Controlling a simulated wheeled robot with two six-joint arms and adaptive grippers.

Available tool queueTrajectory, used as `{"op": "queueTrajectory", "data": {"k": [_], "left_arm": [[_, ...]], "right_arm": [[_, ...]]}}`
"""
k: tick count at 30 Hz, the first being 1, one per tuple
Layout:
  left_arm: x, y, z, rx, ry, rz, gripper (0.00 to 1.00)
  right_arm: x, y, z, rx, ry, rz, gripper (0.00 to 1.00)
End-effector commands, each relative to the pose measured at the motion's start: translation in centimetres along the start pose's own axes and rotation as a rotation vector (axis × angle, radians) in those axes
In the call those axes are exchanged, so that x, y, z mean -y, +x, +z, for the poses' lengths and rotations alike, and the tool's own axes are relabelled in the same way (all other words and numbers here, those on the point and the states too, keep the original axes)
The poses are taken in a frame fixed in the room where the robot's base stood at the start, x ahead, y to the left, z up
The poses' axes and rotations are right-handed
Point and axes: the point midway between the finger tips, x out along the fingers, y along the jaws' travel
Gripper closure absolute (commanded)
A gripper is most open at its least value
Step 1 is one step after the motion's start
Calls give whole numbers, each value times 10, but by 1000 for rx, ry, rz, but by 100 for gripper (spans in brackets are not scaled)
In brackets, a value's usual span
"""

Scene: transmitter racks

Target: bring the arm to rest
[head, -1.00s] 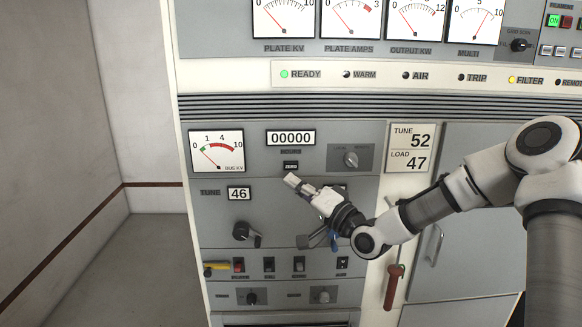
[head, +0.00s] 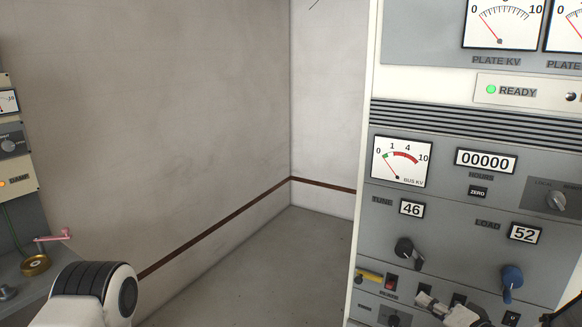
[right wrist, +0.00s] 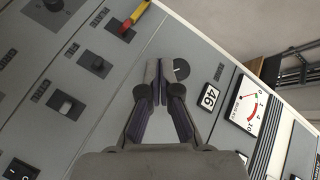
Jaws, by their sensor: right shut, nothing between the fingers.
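My right gripper (head: 428,300) is at the bottom right of the head view, in front of the lower part of the grey cabinet (head: 460,235). In the right wrist view its two dark fingers (right wrist: 160,68) are together with nothing between them. They are in front of the panel beside the black tune knob (right wrist: 181,69); I cannot tell the exact gap. Most of the right arm is outside the head view. A white and black link of my left arm (head: 95,292) shows at the bottom left; the left gripper is out of view.
The cabinet has a tune counter (head: 411,209) reading 46, a load counter (head: 524,233) reading 52, a blue knob (head: 512,277) and a yellow handle (head: 368,276). At the left is a desk edge with a pink crank (head: 55,236). Bare floor (head: 290,250) lies between.

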Motion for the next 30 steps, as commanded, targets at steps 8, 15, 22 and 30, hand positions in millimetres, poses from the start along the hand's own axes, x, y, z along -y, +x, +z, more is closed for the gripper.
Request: {"op": "queueTrajectory", "data": {"k": [8, 15, 22, 30], "left_arm": [[0, 23, 0, 0, 0, 0, 51], [0, 33, 0, 0, 0, 0, 51], [0, 31, 0, 0, 0, 0, 51], [0, 31, 0, 0, 0, 0, 51]], "right_arm": [[-135, -44, 221, 435, -83, 426, 100], [-204, -176, 348, 869, -310, 786, 100], [-211, -225, 344, 1058, -489, 874, 100], [-211, -225, 344, 1058, -489, 874, 100]]}}
